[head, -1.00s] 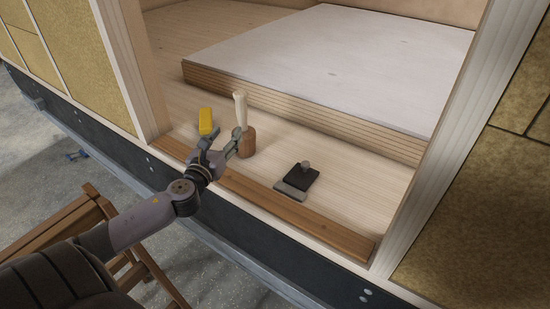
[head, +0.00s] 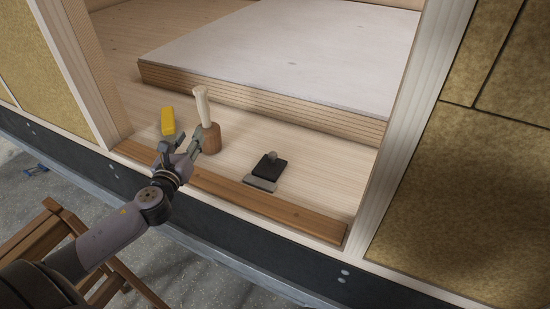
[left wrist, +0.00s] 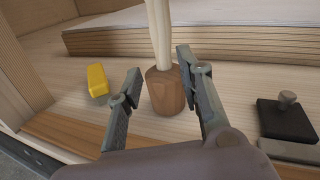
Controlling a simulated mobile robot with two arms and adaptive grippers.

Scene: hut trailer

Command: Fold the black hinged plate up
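The black hinged plate (head: 269,166) lies flat on the wooden floor, with a small round knob (head: 272,155) on top and a grey strip (head: 260,184) along its near edge. It also shows at the right of the left wrist view (left wrist: 287,121). My left gripper (head: 179,143) is open and empty, to the left of the plate. In the left wrist view its fingers (left wrist: 160,88) are spread, with a wooden mallet's head (left wrist: 165,92) showing between and beyond them. I cannot tell whether they reach around it. My right gripper is not in view.
The mallet (head: 208,135) stands with its pale handle up, between my left gripper and the plate. A yellow block (head: 168,121) lies behind the gripper. A brown wooden sill (head: 270,206) runs along the front edge. A raised white-topped platform (head: 290,50) stands behind.

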